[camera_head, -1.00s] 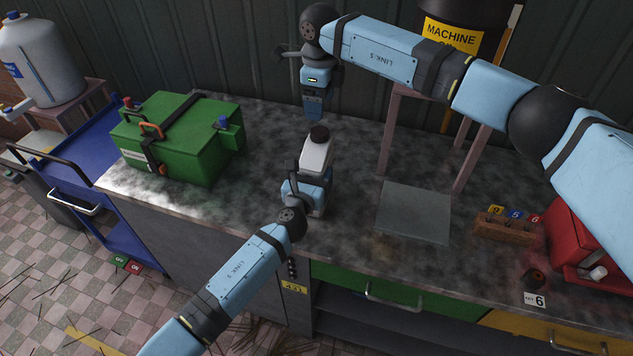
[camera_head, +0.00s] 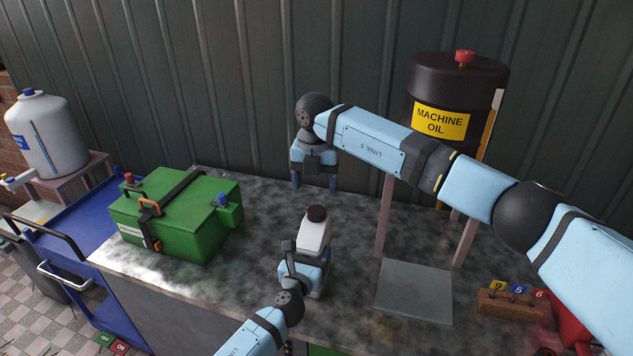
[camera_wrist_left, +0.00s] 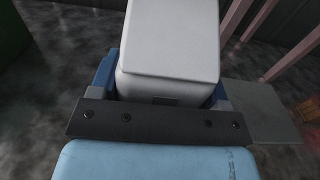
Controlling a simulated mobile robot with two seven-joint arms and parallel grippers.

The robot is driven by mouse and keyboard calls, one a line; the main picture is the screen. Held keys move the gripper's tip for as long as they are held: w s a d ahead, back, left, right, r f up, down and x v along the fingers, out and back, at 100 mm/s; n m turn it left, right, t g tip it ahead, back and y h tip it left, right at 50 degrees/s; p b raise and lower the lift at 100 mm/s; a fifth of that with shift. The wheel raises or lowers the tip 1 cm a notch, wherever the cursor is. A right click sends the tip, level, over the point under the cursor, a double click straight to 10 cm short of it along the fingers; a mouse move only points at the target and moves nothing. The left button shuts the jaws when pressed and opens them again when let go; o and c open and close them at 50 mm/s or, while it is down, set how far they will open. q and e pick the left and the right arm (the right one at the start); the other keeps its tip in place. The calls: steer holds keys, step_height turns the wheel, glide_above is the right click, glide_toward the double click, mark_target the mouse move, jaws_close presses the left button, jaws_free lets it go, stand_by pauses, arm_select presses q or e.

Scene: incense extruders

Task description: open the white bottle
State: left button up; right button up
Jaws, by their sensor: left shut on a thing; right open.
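The white bottle (camera_head: 315,236) stands upright on the dark mottled counter (camera_head: 345,316), with a black cap (camera_head: 317,213) on its top. My left gripper (camera_head: 312,272) is shut on the bottle's lower body from the front. In the left wrist view the white bottle (camera_wrist_left: 172,45) sits between the blue fingers of my left gripper (camera_wrist_left: 165,95); its cap is out of that view. My right gripper (camera_head: 314,184) is open and empty, pointing down behind the bottle and apart from the cap.
A green toolbox (camera_head: 175,220) stands left on the counter. A grey plate (camera_head: 413,291) lies right of the bottle, by the legs of a stand under a black machine oil drum (camera_head: 457,95). A wooden block with numbered tags (camera_head: 510,303) is farther right.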

mark_target(316, 210)
steer(key=m, duration=0.4)
steer(key=shift+m, duration=0.3)
steer(key=m, duration=0.4)
steer(key=shift+m, duration=0.3)
steer(key=m, duration=0.4)
steer(key=shift+d, duration=0.1)
steer(key=m, duration=0.5)
steer(key=shift+m, duration=0.3)
steer(key=shift+f+m, duration=0.3)
steer(key=shift+f, duration=3.8)
steer(key=c, duration=1)
